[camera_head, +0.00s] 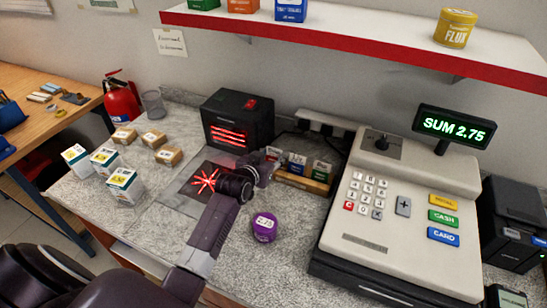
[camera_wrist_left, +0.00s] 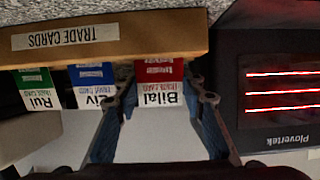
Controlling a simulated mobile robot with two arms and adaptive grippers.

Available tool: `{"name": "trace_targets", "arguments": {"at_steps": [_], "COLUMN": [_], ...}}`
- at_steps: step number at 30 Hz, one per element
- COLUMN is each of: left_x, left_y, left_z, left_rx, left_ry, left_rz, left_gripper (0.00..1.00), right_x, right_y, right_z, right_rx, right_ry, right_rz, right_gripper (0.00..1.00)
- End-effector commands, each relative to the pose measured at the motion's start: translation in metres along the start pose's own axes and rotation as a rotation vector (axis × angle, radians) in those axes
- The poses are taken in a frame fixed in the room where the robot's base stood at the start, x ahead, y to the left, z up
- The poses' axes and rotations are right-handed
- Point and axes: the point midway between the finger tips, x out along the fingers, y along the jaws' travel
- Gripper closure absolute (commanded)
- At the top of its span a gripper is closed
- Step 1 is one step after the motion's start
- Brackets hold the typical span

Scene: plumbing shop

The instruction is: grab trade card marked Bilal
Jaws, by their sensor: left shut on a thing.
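The trade card marked Bilal (camera_wrist_left: 160,97) is red and white and shows upside down in the left wrist view. It stands in the wooden trade cards holder (camera_wrist_left: 180,35), level with its neighbours. My left gripper (camera_wrist_left: 166,92) has one finger on each side of this card and is shut on it. In the head view my left gripper (camera_head: 264,168) is at the left end of the holder (camera_head: 305,184) and partly hides the card. My right gripper is not in view.
A blue card (camera_wrist_left: 92,88) and a green Rui card (camera_wrist_left: 36,88) stand beside it. A black box with glowing red bars (camera_head: 238,120) is behind my gripper. The cash register (camera_head: 400,215) stands right, a purple tin (camera_head: 264,227) in front. A shelf (camera_head: 350,38) hangs above.

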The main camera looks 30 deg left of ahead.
Motion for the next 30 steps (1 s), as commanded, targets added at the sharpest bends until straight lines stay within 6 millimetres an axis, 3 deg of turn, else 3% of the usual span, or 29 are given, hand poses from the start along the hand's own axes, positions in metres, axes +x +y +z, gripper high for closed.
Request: {"name": "trace_targets", "arguments": {"at_steps": [5,10,24,30], "left_x": [-0.003,-0.012,-0.057,-0.070], "left_y": [0.000,0.000,0.000,0.000], "left_z": [-0.008,-0.030,-0.141,-0.171], "left_rx": [0.000,0.001,0.002,0.001], "left_ry": [0.002,0.006,0.008,0.003], "left_rz": [0.000,-0.001,0.000,0.000], "left_gripper": [0.70,0.70,0.70,0.70], "right_x": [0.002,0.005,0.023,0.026], "right_y": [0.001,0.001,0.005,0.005], "right_z": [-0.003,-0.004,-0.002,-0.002], "right_rx": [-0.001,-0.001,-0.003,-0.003], "right_ry": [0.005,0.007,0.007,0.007], "right_rz": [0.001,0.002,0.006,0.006], "right_gripper": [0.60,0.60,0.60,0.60]}}
